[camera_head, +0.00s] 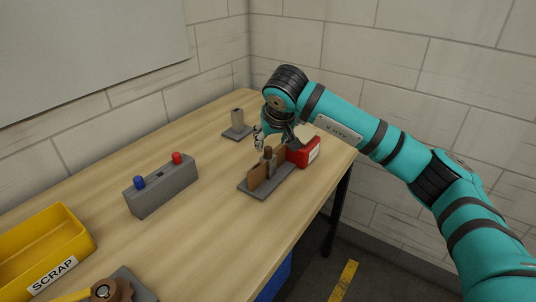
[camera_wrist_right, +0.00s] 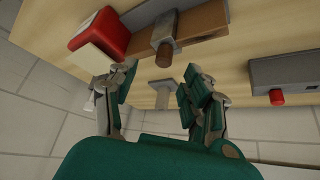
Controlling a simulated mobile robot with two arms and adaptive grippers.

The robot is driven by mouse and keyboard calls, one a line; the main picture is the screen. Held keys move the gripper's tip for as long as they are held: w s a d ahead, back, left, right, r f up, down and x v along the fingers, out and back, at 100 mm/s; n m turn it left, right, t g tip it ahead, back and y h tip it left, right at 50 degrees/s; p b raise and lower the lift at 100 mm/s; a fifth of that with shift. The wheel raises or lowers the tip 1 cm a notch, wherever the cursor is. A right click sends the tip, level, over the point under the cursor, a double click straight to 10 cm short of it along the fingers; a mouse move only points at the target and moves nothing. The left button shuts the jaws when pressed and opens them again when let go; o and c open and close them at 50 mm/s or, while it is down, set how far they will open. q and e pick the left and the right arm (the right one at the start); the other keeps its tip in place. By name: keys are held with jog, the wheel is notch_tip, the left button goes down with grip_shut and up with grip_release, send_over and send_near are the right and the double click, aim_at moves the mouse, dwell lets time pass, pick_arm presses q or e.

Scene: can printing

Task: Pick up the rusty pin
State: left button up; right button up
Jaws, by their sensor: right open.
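A brown, rusty-looking pin (camera_head: 268,151) stands in a grey holder on a dark fixture base (camera_head: 257,191) near the table's right edge. In the right wrist view the pin (camera_wrist_right: 164,55) sticks out of its grey block, beyond the fingertips and close to the middle. My right gripper (camera_head: 261,141) hangs just behind and beside the top of the fixture, partly hidden by its own wrist. In the wrist view its two fingers (camera_wrist_right: 157,90) are spread with nothing between them touching. The left gripper is not in view.
A red box (camera_head: 304,152) with a white face adjoins the fixture. A grey post on a plate (camera_head: 237,128) stands behind. A grey block with blue and red buttons (camera_head: 162,191) and a yellow SCRAP bin (camera_head: 62,275) are left. The table's middle is clear.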

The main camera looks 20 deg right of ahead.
aim_at(268, 148)
jog(key=x, duration=0.3)
jog(key=p+x, duration=0.1)
jog(key=x, duration=0.1)
jog(key=shift+w+a+f, duration=0.1)
jog(key=shift+a, duration=0.15)
grip_shut()
